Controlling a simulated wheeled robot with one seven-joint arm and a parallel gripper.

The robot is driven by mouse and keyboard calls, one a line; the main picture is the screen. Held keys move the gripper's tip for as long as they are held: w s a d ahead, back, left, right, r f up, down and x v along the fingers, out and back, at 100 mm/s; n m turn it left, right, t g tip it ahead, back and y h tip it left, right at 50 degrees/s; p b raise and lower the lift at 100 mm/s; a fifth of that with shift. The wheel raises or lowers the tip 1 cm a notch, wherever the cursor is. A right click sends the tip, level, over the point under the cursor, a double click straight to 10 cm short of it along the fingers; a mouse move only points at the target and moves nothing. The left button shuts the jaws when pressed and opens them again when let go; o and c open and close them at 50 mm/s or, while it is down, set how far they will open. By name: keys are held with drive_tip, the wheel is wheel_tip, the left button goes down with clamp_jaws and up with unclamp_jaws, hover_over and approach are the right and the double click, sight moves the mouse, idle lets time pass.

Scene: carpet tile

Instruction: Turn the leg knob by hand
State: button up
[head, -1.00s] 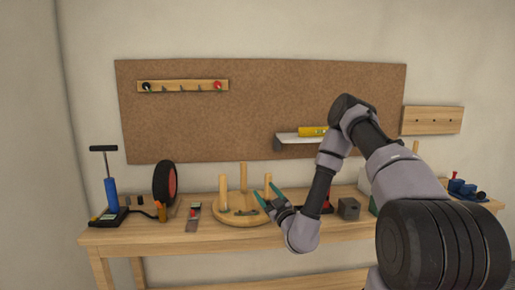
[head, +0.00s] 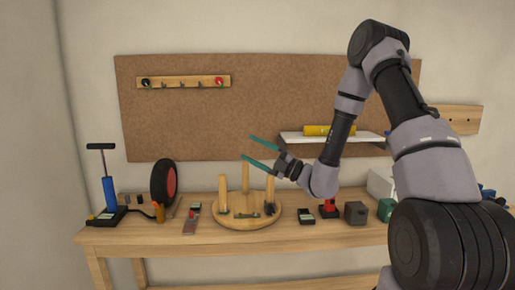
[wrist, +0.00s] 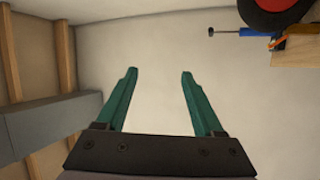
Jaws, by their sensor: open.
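A round wooden stool (head: 232,222) lies upside down on the workbench, with its legs pointing up: a left leg (head: 223,190), a back leg (head: 246,178) and a right leg (head: 270,190). A small dark part, perhaps the leg knob (head: 269,209), shows at the foot of the right leg; it is too small to be sure. My gripper (head: 247,147) is open and empty, above the stool near the top of the back leg. Its green fingers are also apart with nothing between them in the wrist view (wrist: 159,72).
On the bench, a blue pump (head: 110,190) and a wheel (head: 164,183) stand at left. A red-and-black item (head: 329,208) and a dark grey block (head: 355,212) sit right of the stool. A shelf with a yellow level (head: 329,130) is on the wall behind my arm.

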drive_tip(key=shift+s+r+n+g, duration=0.35)
drive_tip(key=shift+n+g, duration=0.25)
drive_tip(key=shift+n, duration=0.2)
